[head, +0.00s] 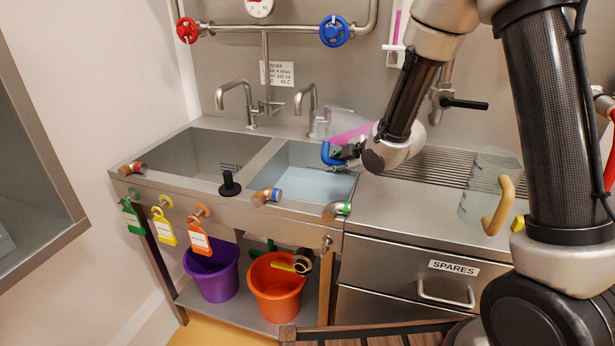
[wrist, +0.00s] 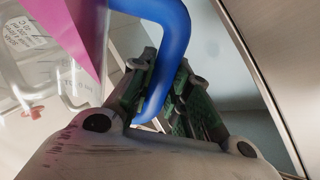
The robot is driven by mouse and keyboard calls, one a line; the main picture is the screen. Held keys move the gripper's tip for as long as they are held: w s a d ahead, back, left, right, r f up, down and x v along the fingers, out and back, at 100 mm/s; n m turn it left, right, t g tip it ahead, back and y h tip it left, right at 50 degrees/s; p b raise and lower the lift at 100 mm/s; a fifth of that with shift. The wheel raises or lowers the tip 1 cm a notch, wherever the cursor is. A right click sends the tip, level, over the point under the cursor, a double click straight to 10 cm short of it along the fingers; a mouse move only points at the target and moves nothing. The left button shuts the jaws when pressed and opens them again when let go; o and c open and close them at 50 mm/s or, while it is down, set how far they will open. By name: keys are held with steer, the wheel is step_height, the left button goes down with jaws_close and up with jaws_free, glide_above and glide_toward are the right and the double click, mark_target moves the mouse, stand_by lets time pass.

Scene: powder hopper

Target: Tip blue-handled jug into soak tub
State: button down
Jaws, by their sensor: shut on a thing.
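The clear jug (head: 341,122) with a blue handle (head: 328,154) is held above the right basin, which holds pale blue water (head: 312,184) and seems to be the soak tub. Pink liquid sits slanted in the jug, so the jug looks tilted. No stream shows. My gripper (head: 344,155) is shut on the blue handle. In the wrist view the handle (wrist: 174,42) runs between the fingers (wrist: 165,98), and the jug's wall with pink liquid (wrist: 75,30) is at left. The jug's lower part and lip are partly hidden.
The left basin (head: 192,158) looks empty. Two taps (head: 305,95) stand behind the basins. A clear jug with a tan handle (head: 497,207) stands on the drainboard at right. Purple (head: 212,276) and orange (head: 275,293) buckets sit on the shelf below.

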steer(key=shift+d+r+h, duration=0.2)
steer(key=shift+r+h, duration=0.05)
steer(key=shift+h, duration=0.05)
steer(key=shift+a+f+n+h+p, duration=0.15)
steer(key=shift+f+n+h+p, duration=0.2)
steer(key=shift+n+h+p, duration=0.25)
stand_by(0.9)
steer(key=shift+w+d+f+n+t+h, duration=0.15)
steer(key=shift+d+f+n+t+h, duration=0.3)
steer(key=shift+h, duration=0.45)
stand_by(1.1)
